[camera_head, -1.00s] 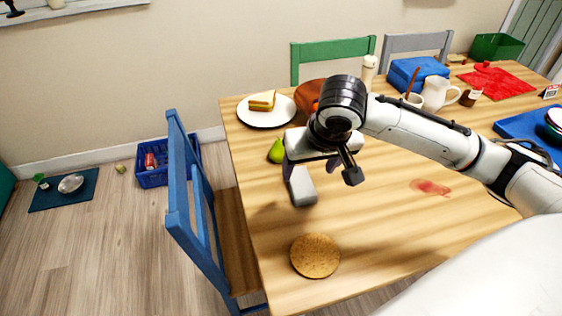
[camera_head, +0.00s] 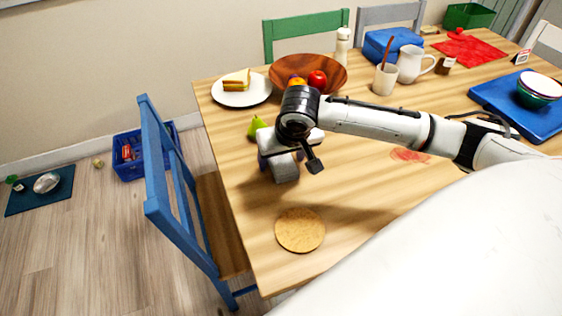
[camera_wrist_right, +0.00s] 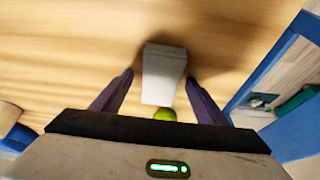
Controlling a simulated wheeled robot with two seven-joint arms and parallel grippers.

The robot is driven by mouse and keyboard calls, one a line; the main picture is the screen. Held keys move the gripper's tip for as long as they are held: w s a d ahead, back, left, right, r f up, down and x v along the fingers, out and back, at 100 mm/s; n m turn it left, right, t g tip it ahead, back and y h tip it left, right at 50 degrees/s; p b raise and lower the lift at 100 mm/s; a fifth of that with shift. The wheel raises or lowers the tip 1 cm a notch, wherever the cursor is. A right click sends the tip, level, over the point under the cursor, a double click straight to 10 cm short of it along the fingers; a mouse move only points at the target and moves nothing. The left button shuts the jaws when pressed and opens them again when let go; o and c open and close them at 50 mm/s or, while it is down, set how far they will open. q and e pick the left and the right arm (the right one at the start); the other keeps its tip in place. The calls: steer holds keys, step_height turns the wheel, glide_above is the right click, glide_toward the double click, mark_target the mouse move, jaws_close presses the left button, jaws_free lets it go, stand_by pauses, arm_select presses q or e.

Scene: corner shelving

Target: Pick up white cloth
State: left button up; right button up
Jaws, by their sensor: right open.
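The white cloth (camera_head: 285,172) is a folded, block-like bundle on the wooden table, near its left edge. My right gripper (camera_head: 279,160) is over it and partly covers it in the head view. In the right wrist view the cloth (camera_wrist_right: 163,70) lies between the two spread purple fingers of the right gripper (camera_wrist_right: 159,77). A gap shows on each side, so the fingers do not appear to grip it. My left gripper is not in view.
A green pear (camera_head: 255,126) lies just behind the gripper, with a sandwich plate (camera_head: 241,97) and a wooden fruit bowl (camera_head: 325,68) farther back. A round cork mat (camera_head: 300,230) lies in front. A blue chair (camera_head: 176,185) stands against the left edge.

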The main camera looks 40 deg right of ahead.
mark_target(282, 160)
steer(key=c, duration=1.1)
step_height(282, 160, up, 10)
steer(key=shift+r+p, duration=0.1)
steer(key=shift+p, duration=0.6)
steer(key=shift+c, duration=0.2)
